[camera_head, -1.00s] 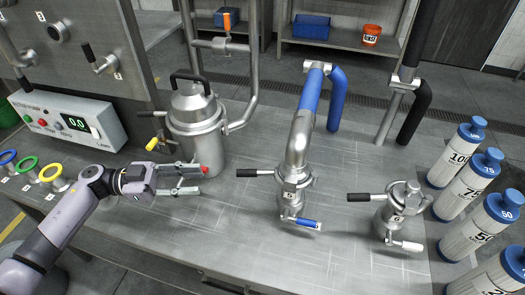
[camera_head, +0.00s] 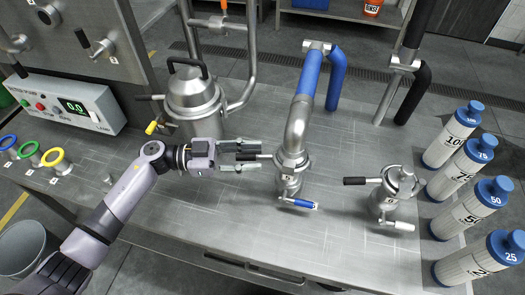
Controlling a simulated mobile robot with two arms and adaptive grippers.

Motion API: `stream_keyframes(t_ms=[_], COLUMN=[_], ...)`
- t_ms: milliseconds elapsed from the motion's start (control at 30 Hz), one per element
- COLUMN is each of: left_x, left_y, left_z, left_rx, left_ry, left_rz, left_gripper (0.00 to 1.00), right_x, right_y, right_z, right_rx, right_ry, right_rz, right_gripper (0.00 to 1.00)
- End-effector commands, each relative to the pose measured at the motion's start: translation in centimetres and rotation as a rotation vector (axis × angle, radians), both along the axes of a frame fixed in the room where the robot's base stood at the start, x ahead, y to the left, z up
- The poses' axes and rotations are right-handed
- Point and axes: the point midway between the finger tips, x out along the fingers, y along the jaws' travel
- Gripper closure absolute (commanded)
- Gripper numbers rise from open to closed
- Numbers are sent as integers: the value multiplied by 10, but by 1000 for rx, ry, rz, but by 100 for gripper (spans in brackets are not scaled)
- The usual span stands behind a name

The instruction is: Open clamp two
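The middle clamp (camera_head: 292,160) joins the blue-sleeved pipe (camera_head: 309,78) to a steel fitting on the bench. Its black handle (camera_head: 266,157) points left. A second clamp (camera_head: 391,182) sits on the capped fitting at right, its black handle (camera_head: 357,181) also pointing left. The steel vessel (camera_head: 193,105) at left has a similar black handle (camera_head: 149,97). I cannot read which clamp is number two. My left gripper (camera_head: 252,156) is open, its fingers either side of the middle clamp's handle end. Whether they touch it is unclear. My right gripper is out of view.
A blue valve lever (camera_head: 299,203) sticks out below the middle clamp. Several blue-capped white cartridges (camera_head: 451,137) stand along the right edge. A control box (camera_head: 72,108) and coloured rings (camera_head: 29,149) are at left. The front bench top is clear.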

Motion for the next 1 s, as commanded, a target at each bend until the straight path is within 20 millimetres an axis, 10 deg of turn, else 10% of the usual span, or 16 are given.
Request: stream_keyframes(t_ms=[567,1000], left_x=[-1,-1], left_y=[-31,-30], left_z=[0,0], left_rx=[1,1], left_ry=[0,0], left_rz=[0,1], left_gripper=[68,96], right_x=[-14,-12], right_y=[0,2], right_z=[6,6], right_rx=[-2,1], right_ry=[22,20], right_rz=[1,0], right_gripper=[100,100])
